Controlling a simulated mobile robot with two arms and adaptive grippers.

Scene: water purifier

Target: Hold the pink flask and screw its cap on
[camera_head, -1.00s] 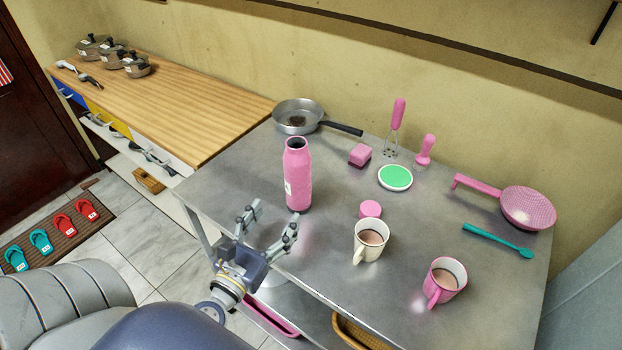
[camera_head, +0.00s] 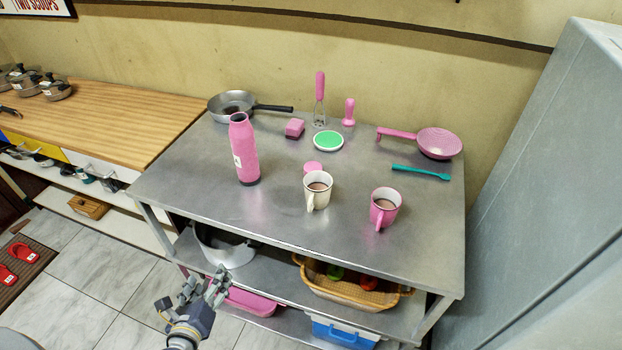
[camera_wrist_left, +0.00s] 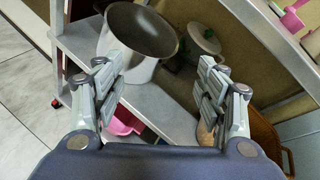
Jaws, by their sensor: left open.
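The pink flask (camera_head: 243,150) stands upright and open-mouthed on the left part of the metal table (camera_head: 265,215). Its pink cap (camera_head: 313,167) lies on the table to the right of it, behind the white mug and partly hidden by it. My left gripper (camera_head: 207,285) is open and empty, low in front of the table and below the tabletop, well away from the flask. In the left wrist view, the fingers (camera_wrist_left: 160,95) are spread apart in front of the lower shelf, with nothing between them. My right gripper is not in view.
A white mug (camera_head: 318,191) and a pink mug (camera_head: 384,208) stand near the front of the table. A pan (camera_head: 232,104), a pink strainer (camera_head: 438,143) and a teal utensil (camera_head: 420,172) lie further back. A basket (camera_head: 350,292) sits on the shelf below. A grey cabinet (camera_head: 545,180) is at right.

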